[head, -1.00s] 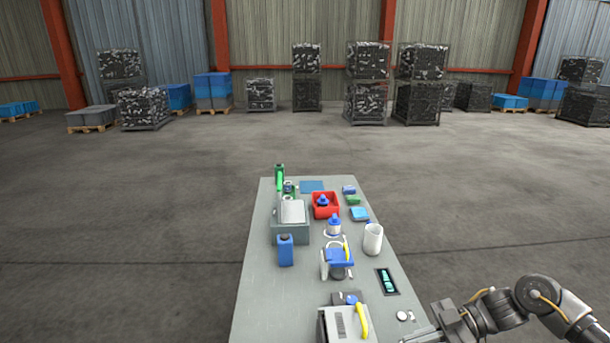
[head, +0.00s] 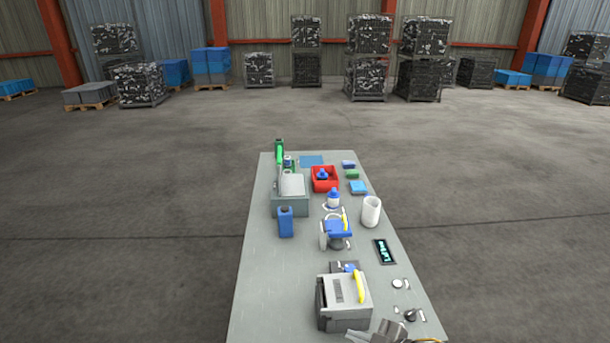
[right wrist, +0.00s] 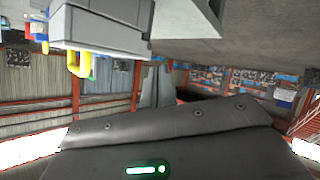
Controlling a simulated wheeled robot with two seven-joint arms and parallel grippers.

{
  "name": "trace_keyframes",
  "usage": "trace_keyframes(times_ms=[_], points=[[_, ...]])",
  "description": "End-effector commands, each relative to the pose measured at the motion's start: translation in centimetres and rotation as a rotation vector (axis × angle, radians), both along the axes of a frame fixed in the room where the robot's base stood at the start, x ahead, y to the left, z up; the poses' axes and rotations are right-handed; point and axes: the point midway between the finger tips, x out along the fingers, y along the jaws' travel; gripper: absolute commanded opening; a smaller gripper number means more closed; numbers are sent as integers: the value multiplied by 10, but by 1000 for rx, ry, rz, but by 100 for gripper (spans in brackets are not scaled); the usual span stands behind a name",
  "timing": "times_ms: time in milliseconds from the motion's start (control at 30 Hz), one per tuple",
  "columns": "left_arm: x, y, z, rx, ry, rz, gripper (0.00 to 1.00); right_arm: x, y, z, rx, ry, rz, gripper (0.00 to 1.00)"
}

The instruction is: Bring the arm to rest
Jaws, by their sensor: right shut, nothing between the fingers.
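My right gripper (head: 372,335) shows at the bottom edge of the head view, by the near right part of the grey table (head: 268,270). It is shut and empty. Most of my right arm is cut off by the picture edge. In the right wrist view the grey fingers (right wrist: 157,88) point away from the camera, with nothing held between them. My left gripper is not in view.
A grey machine with a yellow handle (head: 345,302) stands just beyond the gripper; it also shows close by in the right wrist view (right wrist: 105,30). Small knobs (head: 398,284) and a display (head: 385,251) lie right of it. The floor right of the table is clear.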

Motion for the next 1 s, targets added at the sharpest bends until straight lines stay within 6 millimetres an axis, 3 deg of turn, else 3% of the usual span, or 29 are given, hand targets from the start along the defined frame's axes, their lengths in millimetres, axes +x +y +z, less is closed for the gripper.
trace_keyframes(times_ms=[100, 300, 500, 767, 1000], points=[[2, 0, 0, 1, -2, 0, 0, -32, -21, -14, -36, 112, -304, 0], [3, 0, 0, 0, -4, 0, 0, -99, -75, -37, -109, 374, -653, 0], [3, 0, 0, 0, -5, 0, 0, -162, -104, -50, -155, 598, -834, 0], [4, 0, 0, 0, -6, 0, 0, -236, -124, -54, -186, 846, -979, 0], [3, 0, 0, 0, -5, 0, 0, -220, -122, -115, -205, 861, -972, 0]])
